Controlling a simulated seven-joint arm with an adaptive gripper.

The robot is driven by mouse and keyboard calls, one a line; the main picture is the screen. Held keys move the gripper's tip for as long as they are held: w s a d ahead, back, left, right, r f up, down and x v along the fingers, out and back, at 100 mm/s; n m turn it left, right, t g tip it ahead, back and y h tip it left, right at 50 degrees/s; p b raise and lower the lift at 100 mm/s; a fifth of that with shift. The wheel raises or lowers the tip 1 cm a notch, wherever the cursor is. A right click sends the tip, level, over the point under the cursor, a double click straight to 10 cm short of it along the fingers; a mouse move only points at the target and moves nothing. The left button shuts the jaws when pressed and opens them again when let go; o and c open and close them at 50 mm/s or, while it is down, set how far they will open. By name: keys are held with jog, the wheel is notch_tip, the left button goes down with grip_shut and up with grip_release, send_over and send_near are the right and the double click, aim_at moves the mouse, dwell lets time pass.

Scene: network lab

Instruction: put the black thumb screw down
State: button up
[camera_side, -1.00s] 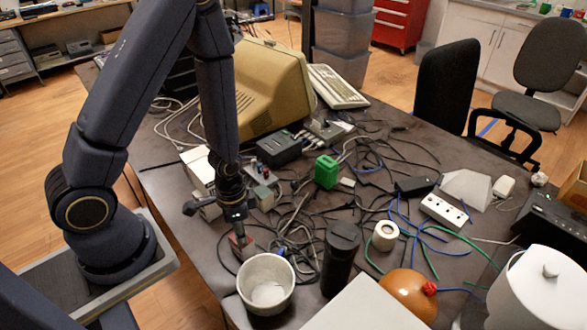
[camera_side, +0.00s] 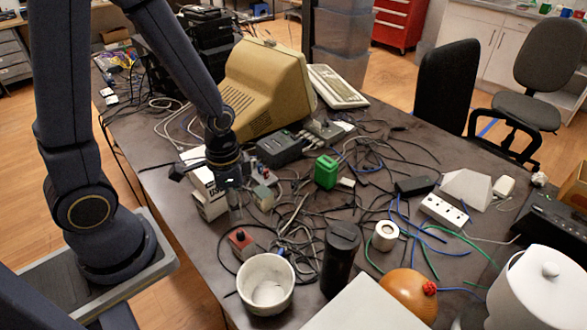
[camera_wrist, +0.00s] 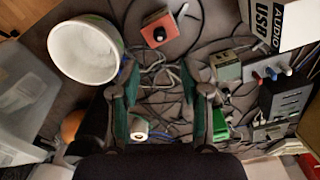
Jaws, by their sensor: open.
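A small black round piece, which looks like the thumb screw (camera_wrist: 159,34), sits on a reddish block (camera_wrist: 165,24) in the wrist view. In the side view the block (camera_side: 243,247) lies on the dark table behind the white bowl, with the dark piece (camera_side: 240,236) on it. Whether the piece is seated in the block or just rests on it, I cannot tell. My gripper (camera_side: 234,208) is above the table, behind and above the block, apart from it. Its two fingers stand wide apart in the wrist view (camera_wrist: 160,85), with nothing held between them.
A white bowl (camera_side: 265,284) stands close in front of the block, with a black cylinder (camera_side: 341,257) right of it. Loose cables (camera_side: 295,220) cover the middle. A white box (camera_side: 203,185) and a small grey-green block (camera_side: 264,198) stand near my gripper.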

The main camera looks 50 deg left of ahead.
jog(key=s+r+n+t, duration=0.1)
jog(key=r+n+t, duration=0.1)
jog(key=r, duration=0.9)
jog(key=s+r+n+t, duration=0.2)
jog(key=r+t, duration=0.1)
jog(key=r, duration=0.7)
jog(key=shift+r+t, duration=0.3)
jog(key=shift+r, duration=0.05)
